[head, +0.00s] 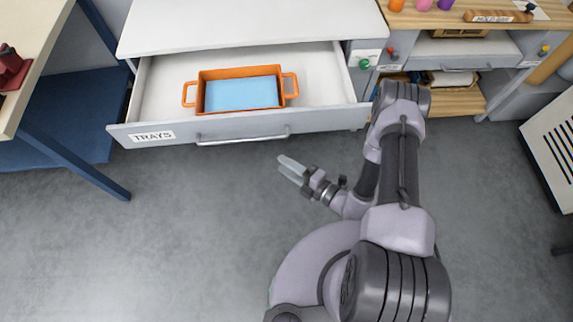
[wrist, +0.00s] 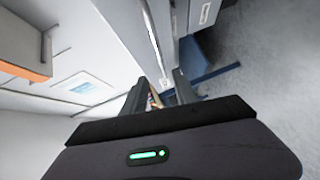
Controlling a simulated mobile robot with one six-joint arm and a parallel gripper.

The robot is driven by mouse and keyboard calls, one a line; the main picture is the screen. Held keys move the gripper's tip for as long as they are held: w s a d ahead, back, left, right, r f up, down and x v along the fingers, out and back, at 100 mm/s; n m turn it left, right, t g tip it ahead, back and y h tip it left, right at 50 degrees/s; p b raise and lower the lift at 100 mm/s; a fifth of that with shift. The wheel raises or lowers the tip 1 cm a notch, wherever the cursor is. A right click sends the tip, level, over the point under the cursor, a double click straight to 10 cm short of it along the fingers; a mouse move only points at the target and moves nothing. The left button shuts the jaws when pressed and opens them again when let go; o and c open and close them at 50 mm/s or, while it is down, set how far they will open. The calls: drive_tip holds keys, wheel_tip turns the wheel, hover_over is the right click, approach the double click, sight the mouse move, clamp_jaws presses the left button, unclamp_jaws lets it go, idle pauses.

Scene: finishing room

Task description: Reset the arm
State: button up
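My gripper (head: 290,170) hangs over the grey floor in front of the pulled-out drawer, apart from it. Its pale fingers point to the upper left in the head view. In the wrist view the two dark fingers of my gripper (wrist: 160,84) stand apart with a gap between them, and nothing is held. My arm is bent, with its elbow raised to the right of the drawer.
The drawer (head: 240,127), labelled TRAYS, stands open and holds an orange tray (head: 241,72) with a blue inside. A blue-legged table (head: 75,165) is at left. A workbench (head: 455,45) is at upper right. The floor (head: 150,250) at left is clear.

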drive_tip(key=w+a+r+n+g+y, duration=0.1)
drive_tip(key=a+r+n+g+y, duration=0.15)
drive_tip(key=r+n, duration=0.45)
drive_tip(key=a+r+n+g+y, duration=0.2)
drive_tip(key=r+n+g, duration=0.3)
drive_tip(key=r, duration=0.5)
drive_tip(key=s+a+r+n+g+h, duration=0.2)
drive_tip(key=s+r+n+g, duration=0.35)
drive_tip(key=r+n, duration=0.5)
drive_tip(key=s+d+r+n+t+h, duration=0.7)
drive_tip(key=d+r+n+h, duration=0.5)
drive_tip(key=n, duration=0.7)
drive_tip(key=shift+s+d, duration=0.5)
drive_tip(key=shift+s, duration=0.6)
